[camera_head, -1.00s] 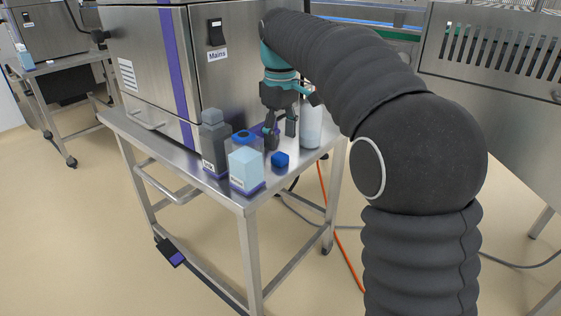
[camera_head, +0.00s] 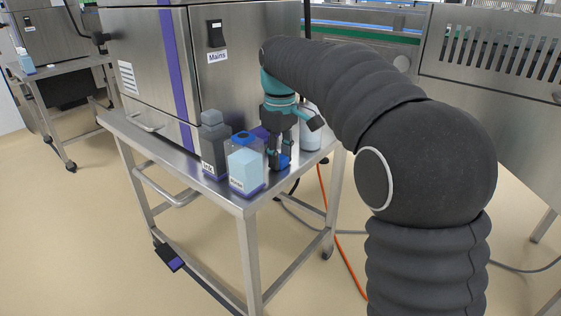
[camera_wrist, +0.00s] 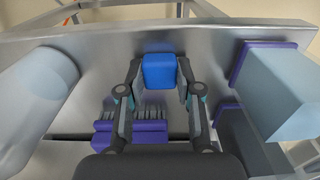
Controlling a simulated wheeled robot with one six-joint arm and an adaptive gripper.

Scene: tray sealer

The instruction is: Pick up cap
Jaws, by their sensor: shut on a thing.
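The cap is a small blue block with rounded edges. It stands on the steel table (camera_head: 236,197) near its front edge, and its lower part shows between the fingers as the blue cap (camera_head: 284,161) in the head view. In the wrist view the blue cap (camera_wrist: 159,71) sits between the two fingertips. My gripper (camera_head: 279,158) points down and is shut on the cap, with one finger on each side, as the wrist view of my gripper (camera_wrist: 159,85) also shows. I cannot tell whether the cap still touches the table.
A light blue block container (camera_head: 246,169) stands just left of my gripper, with a grey bottle (camera_head: 214,150) behind it. A pale cylindrical bottle (camera_head: 311,132) stands to the right. A purple brush-like thing (camera_wrist: 130,134) lies near my fingers. The steel machine (camera_head: 250,80) rises behind.

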